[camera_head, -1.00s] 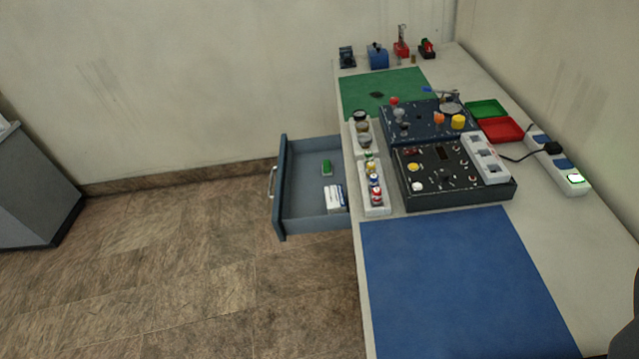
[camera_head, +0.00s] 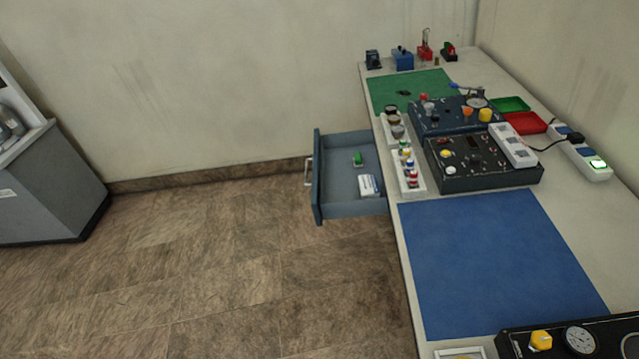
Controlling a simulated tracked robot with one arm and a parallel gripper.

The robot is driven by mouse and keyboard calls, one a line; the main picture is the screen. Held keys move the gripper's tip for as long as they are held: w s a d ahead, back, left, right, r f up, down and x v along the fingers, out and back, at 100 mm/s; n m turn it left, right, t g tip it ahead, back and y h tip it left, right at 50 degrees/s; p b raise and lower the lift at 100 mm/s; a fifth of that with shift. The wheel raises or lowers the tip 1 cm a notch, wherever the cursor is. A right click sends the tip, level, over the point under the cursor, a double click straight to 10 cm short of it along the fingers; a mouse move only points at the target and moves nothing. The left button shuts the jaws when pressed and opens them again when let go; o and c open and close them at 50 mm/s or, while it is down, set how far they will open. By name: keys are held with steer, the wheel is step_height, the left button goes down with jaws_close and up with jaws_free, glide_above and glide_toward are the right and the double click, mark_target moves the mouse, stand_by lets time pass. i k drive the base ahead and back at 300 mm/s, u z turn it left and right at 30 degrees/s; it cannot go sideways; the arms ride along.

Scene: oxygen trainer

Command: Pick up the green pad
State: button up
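A small green block-like object (camera_head: 358,159), which may be the green pad, lies in the open grey-blue drawer (camera_head: 338,201). It is near the back of the drawer, behind a white box (camera_head: 370,187). A larger flat green mat (camera_head: 432,77) lies at the far end of the workbench with a small dark item on it. My gripper is not in view.
The workbench (camera_head: 590,215) holds a blue mat (camera_head: 490,250), two dark control panels (camera_head: 484,162), a red tray (camera_head: 525,123) and a power strip (camera_head: 580,153). A gauge panel (camera_head: 560,340) is at the lower right. The floor (camera_head: 220,270) left of the bench is clear up to a grey cabinet (camera_head: 45,190).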

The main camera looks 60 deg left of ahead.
mark_target(358, 162)
steer(key=k, duration=1.35)
steer(key=u, duration=1.15)
steer(key=i, duration=1)
steer(key=z, duration=0.1)
